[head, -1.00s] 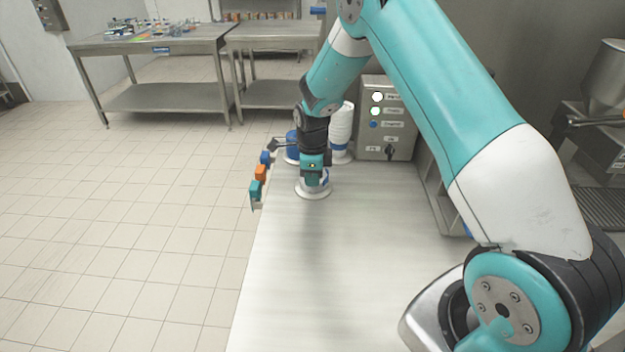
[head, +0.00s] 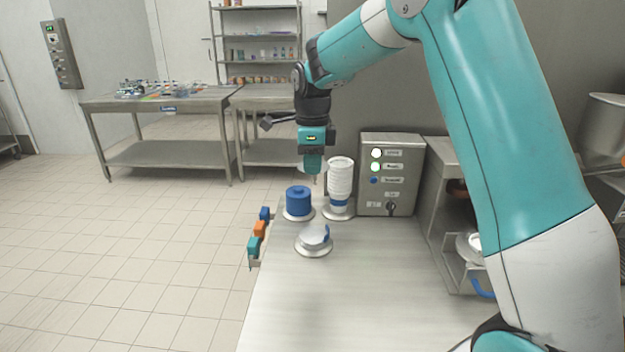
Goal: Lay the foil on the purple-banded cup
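My gripper (head: 314,177) points down and is raised above the far end of the counter. A pale, thin foil (head: 304,165) shows at its fingers, level with them, and the fingers look closed on its edge. The foil is partly hidden behind the gripper. On the counter below, a round holder (head: 314,250) carries a pale disc stack with a blue upright tab. No cup with a purple band can be made out. A pale round thing (head: 474,243) sits in the machine at the right, half hidden by my arm.
A stack of white cups (head: 340,180) stands behind the holder, and a blue round container (head: 298,201) stands to its left. A grey control box (head: 390,175) is at the back. The near counter (head: 330,310) is clear.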

